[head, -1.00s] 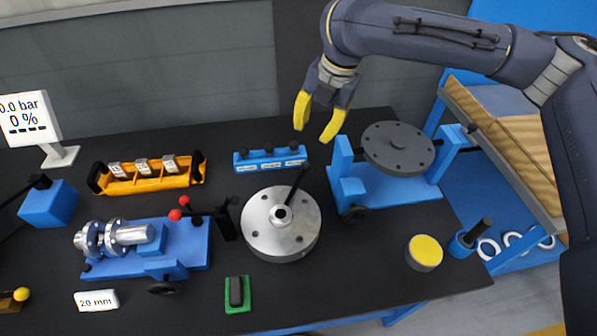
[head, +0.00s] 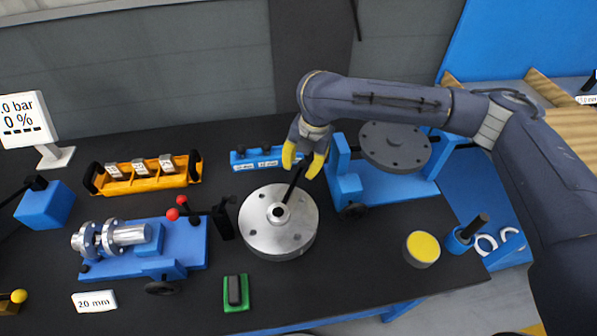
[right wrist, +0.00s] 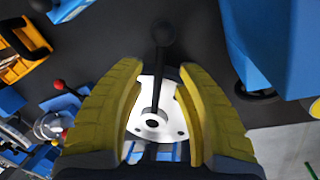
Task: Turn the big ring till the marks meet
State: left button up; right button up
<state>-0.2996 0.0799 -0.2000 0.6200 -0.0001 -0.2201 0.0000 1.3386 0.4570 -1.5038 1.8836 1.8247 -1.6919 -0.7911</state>
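The big ring (head: 262,238) is a silver flanged disc with bolt holes, lying flat on the dark table in the middle of the head view. A black handle (head: 292,184) rises at a slant from its hub; both ring (right wrist: 172,122) and handle (right wrist: 158,82) show in the right wrist view. My right gripper (head: 301,166), with yellow fingers, is above the ring at the handle's upper end. Its fingers are apart, with the handle showing between them in the right wrist view; contact is not visible. I cannot make out the marks. My left gripper is out of view.
A blue stand with a grey disc (head: 395,146) is close right of the gripper. A blue rack (head: 256,159) stands behind the ring, a blue fixture with red-knobbed levers (head: 180,246) to its left. A green block (head: 236,292) and yellow-topped cylinder (head: 422,249) lie in front.

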aim_at(298, 174)
jog(key=shift+w+a+f, duration=0.1)
jog(key=shift+a+f, duration=0.1)
jog(key=shift+f, duration=0.7)
jog(key=shift+w+a+f, duration=0.1)
jog(key=shift+a+f, duration=0.05)
jog(key=shift+f, duration=0.7)
jog(key=shift+c, duration=0.4)
grip_shut()
jog(key=shift+s+f, duration=0.1)
